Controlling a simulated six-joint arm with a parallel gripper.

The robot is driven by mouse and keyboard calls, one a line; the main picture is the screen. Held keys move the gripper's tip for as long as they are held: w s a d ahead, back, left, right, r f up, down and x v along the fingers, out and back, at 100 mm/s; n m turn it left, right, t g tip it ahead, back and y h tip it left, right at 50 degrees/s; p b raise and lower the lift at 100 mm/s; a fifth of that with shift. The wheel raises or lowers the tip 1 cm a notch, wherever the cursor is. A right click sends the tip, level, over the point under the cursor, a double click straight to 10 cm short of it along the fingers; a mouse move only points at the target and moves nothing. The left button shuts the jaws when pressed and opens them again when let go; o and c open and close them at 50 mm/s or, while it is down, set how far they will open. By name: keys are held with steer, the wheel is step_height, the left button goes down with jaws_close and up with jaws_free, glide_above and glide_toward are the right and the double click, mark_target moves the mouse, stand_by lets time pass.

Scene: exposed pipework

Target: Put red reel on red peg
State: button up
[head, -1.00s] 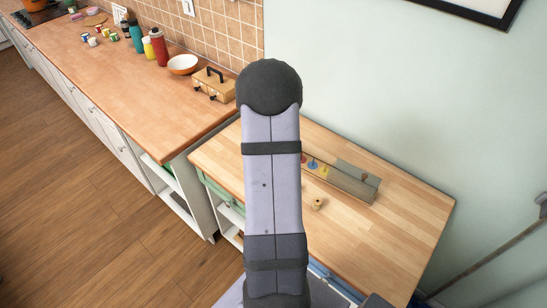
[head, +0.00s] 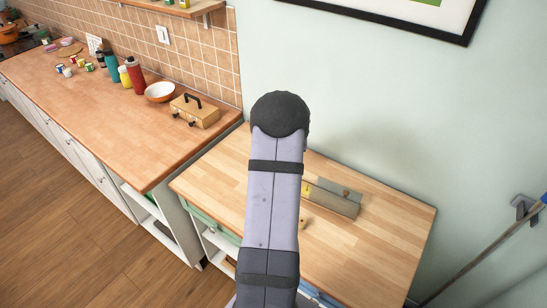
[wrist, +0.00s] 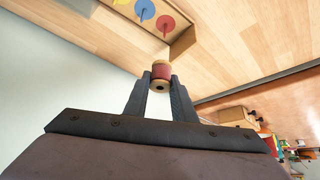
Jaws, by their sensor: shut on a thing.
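In the wrist view a small reel with a red band and wooden ends (wrist: 161,72) is held between the fingertips of my gripper (wrist: 160,82), which is shut on it. A wooden peg board lies beyond it, with a red spot and peg (wrist: 167,22), a blue spot and peg (wrist: 145,9) and a yellow spot (wrist: 121,2) cut by the top edge. The held reel is apart from the red peg.
A small tan thing (head: 304,223) on the table is partly hidden by my arm. A counter (head: 110,125) with a toolbox (head: 194,111) and bowl stands left. The table's right side is clear.

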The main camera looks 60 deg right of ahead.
steer(key=shift+f, duration=0.1)
stand_by(0.4)
steer(key=shift+f+b, duration=2.8)
steer(key=shift+b, duration=0.15)
steer(key=shift+f+b, duration=2.9)
steer(key=shift+b, duration=0.2)
steer(key=o, duration=1.1)
steer(key=shift+r, duration=0.15)
steer(key=shift+b+v, duration=0.9)
steer(key=shift+v, duration=2.65)
